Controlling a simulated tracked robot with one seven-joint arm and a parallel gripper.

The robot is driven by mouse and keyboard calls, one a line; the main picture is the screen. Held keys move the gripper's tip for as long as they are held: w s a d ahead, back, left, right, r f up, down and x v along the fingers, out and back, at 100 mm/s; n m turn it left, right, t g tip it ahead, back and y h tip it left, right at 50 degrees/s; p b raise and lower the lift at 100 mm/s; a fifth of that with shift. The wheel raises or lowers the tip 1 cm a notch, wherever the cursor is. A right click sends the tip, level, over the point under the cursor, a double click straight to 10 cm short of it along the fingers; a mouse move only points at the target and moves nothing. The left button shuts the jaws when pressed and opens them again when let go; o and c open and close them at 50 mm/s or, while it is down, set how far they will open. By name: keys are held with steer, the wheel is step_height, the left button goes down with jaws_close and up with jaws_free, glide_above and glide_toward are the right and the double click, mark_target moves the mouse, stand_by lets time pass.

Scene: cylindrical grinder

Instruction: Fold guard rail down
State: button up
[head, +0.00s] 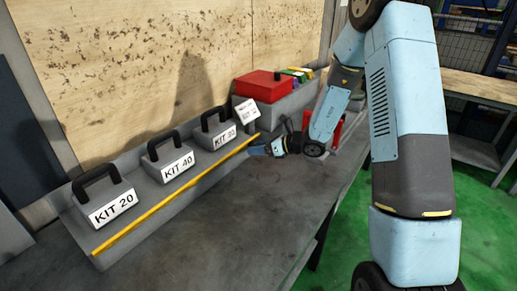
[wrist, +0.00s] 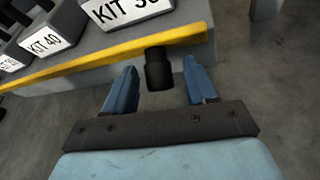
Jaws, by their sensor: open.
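The guard rail (head: 180,190) is a long yellow bar along the front edge of the grey shelf that holds the kits. In the wrist view the yellow rail (wrist: 110,58) crosses the upper part of the picture. A black cylindrical knob (wrist: 158,74) shows just below it, near its right end there; whether it is fixed to the rail I cannot tell. My gripper (wrist: 160,88) is open, with one blue finger on each side of the knob and gaps on both sides. In the head view my gripper (head: 262,148) is at the rail's far end.
Grey kit boxes with black handles, KIT 20 (head: 108,201), KIT 40 (head: 169,162) and KIT 30 (head: 215,130), stand behind the rail. A red box (head: 264,86) sits farther back. The grey bench top (head: 235,210) in front of the shelf is clear.

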steer(key=shift+c, duration=0.4)
steer(key=c, duration=0.9)
steer(key=shift+d, duration=0.1)
steer(key=shift+c, duration=0.2)
steer(key=shift+f+t+y, duration=0.4)
steer(key=shift+f+y, duration=0.05)
steer(key=shift+y, duration=0.15)
steer(key=shift+f+n+t+y, duration=0.4)
steer(key=shift+f+t+y, duration=0.3)
steer(key=shift+y, duration=0.6)
steer(key=o, duration=1)
